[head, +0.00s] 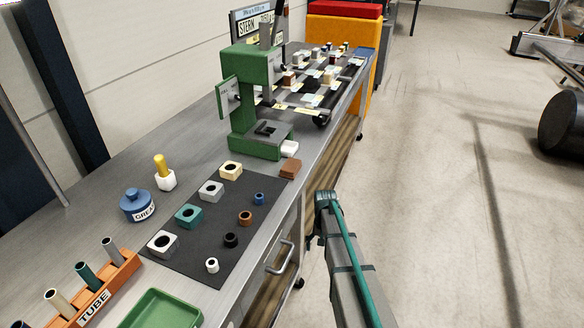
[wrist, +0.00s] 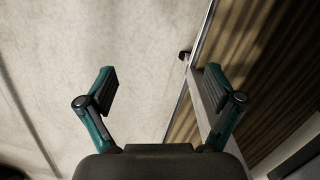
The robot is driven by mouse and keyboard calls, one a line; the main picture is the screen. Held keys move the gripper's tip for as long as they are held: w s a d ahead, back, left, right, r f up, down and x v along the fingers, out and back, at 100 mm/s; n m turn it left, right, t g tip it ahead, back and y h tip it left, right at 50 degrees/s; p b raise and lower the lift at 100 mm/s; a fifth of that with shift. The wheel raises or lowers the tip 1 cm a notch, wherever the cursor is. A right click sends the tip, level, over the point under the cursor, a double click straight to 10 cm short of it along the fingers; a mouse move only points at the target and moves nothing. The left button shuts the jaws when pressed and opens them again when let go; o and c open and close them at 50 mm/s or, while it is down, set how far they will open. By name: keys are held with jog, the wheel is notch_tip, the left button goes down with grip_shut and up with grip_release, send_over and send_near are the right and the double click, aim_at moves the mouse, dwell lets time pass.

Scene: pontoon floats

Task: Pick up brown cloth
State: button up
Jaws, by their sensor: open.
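A small brown folded piece, which looks like the brown cloth (head: 291,169), lies on the grey bench near its front edge, beside the foot of the green press. It does not show in the wrist view. My gripper (wrist: 161,85) is open and empty in the wrist view, its two fingers spread apart. Between and beyond them are the pale floor and the side of the bench. In the head view my arm reaches up beside the bench front, right of and lower in the picture than the cloth; the fingers cannot be made out there.
The green press (head: 255,105) stands behind the cloth, with a white block (head: 290,148) beside it. A dark mat (head: 218,222) holds several square blocks and small rings. A drawer handle (head: 281,257) sticks out from the bench front.

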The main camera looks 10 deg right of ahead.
jog(key=w+d+r+m+t, duration=0.1)
jog(key=w+d+r, duration=0.1)
jog(key=w+r, duration=0.55)
jog(key=w+d+r+t+p, duration=0.1)
jog(key=w+d+r, duration=0.25)
jog(key=r, duration=0.65)
jog(key=w+d+r+m, duration=0.1)
jog(key=w+d+r, duration=0.1)
jog(key=w+r, duration=0.6)
notch_tip(320, 180, up, 12)
send_over(291, 165)
jog(key=shift+w+a+f+m, duration=0.1)
jog(key=shift+a+f+m, duration=0.15)
jog(key=shift+m, duration=0.15)
jog(key=shift+d+f+p, duration=0.2)
jog(key=shift+f+p, duration=1.1)
jog(key=shift+f, duration=3.65)
jog(key=c, duration=1.1)
jog(key=shift+c, duration=0.2)
jog(key=shift+r, duration=0.1)
